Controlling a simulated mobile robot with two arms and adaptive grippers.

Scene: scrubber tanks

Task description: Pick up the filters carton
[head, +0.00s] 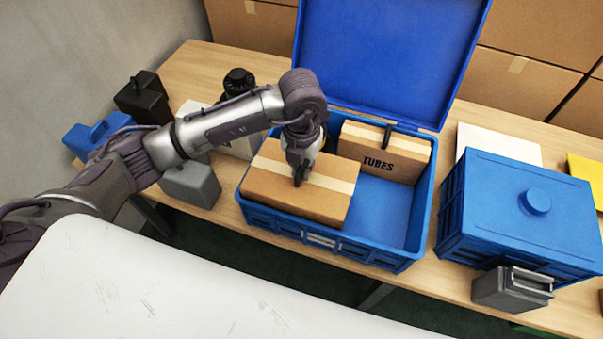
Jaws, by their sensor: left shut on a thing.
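The filters carton (265,185) is a brown cardboard box with a pale tape strip across its top. No label on it shows from here. It is at the left side of the open blue crate (345,248), close to the front rim. I cannot tell whether it rests on the crate floor or is raised. My left gripper (299,178) points down from above and is shut on this carton near its back right part. The fingertips are partly hidden. My right gripper is not in view.
A carton marked TUBES (383,157) stands in the crate's back part. The crate's lid (390,55) is up. A closed blue box (530,205) and a grey container (512,288) are at right. Canisters (190,183) and a dark bottle (238,82) stand at left.

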